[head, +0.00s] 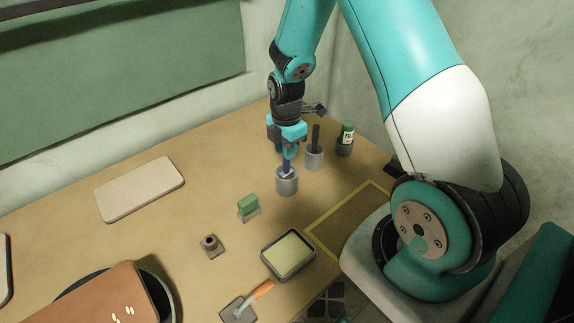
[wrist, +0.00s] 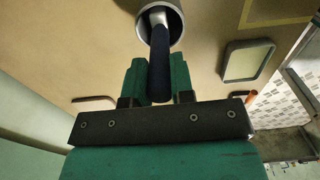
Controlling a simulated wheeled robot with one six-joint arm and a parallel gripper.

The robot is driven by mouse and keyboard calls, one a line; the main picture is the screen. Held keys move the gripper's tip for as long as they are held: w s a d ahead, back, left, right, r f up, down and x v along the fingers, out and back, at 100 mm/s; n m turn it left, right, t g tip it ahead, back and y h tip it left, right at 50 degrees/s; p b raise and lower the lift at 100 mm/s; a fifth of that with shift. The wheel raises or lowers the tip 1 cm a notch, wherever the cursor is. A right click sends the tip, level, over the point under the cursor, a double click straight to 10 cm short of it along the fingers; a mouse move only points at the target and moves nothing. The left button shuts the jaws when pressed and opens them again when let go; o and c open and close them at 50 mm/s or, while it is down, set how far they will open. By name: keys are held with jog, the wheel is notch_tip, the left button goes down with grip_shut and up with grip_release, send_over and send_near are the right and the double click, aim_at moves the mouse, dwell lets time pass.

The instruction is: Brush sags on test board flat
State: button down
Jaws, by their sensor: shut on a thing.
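A brown curved board (head: 95,298) with several small white drip-like marks (head: 122,311) lies at the lower left, on or over a dark round thing. My gripper (head: 288,150) is at the back middle of the table, pointing down over a grey cup (head: 287,187). It is shut on the dark blue handle of a brush (head: 286,167). In the wrist view, the brush handle (wrist: 160,68) runs between the teal fingers of my gripper (wrist: 160,78) into the mouth of the cup (wrist: 176,14). The bristles are hidden inside the cup.
Another cup with a dark handle (head: 314,157) and a green bottle in a holder (head: 346,138) stand close right. A tray with a pale yellow filling (head: 288,277), a green block (head: 248,206), an orange-handled scraper (head: 240,308) and a beige panel (head: 140,188) lie around.

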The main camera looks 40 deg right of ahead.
jog(key=shift+r, duration=0.1)
jog(key=shift+r+p, duration=1.95)
jog(key=shift+r, duration=0.45)
